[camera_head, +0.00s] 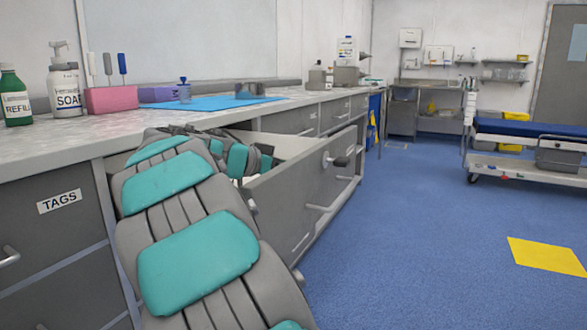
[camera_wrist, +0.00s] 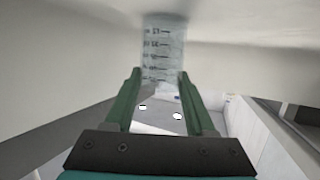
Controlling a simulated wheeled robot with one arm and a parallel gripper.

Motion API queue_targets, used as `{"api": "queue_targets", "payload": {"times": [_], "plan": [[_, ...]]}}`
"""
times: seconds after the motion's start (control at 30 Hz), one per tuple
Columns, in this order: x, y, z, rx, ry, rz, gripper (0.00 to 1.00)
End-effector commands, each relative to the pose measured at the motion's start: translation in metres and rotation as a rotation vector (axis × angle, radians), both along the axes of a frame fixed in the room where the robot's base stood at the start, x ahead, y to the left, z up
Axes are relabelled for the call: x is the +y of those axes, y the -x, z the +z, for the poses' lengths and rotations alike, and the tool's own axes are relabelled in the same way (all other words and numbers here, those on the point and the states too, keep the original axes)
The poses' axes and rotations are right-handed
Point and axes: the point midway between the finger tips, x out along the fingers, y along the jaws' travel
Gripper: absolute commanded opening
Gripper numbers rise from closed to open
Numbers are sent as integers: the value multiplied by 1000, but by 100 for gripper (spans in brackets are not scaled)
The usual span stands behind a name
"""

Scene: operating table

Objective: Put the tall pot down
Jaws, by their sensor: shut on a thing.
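The tall pot (camera_wrist: 163,40) is a clear, pale blue container with dark graduation marks, seen at the top middle of the wrist view. My gripper (camera_wrist: 160,77) has its two green fingers shut on it, one on each side. The pot's far end lies against a pale surface in the picture, and I cannot tell whether it touches anything. In the head view my arm reaches over the open drawer (camera_head: 310,195) beneath the counter. The pot and the fingertips are not clearly visible there.
The counter (camera_head: 130,122) carries a blue mat (camera_head: 212,104), a blue-topped container (camera_head: 184,91), a pink holder (camera_head: 110,99), a soap bottle (camera_head: 66,85) and a green bottle (camera_head: 15,97). The open drawer juts into the room.

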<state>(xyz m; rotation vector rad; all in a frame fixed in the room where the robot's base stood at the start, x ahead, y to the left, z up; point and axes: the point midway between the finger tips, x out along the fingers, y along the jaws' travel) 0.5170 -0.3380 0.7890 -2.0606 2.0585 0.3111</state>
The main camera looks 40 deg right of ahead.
Motion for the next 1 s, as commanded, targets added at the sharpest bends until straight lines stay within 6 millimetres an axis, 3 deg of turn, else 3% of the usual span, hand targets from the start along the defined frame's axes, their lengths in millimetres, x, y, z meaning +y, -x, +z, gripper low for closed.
{"api": "queue_targets", "payload": {"times": [0.37, 0.4, 0.63, 1.0], "plan": [[0, 0, -3, 0, 1, -1, 0], [0, 0, -2, 0, 1, 0, 58], [0, 0, -2, 0, 1, -1, 84], [0, 0, 4, 1, 0, -1, 85]]}}
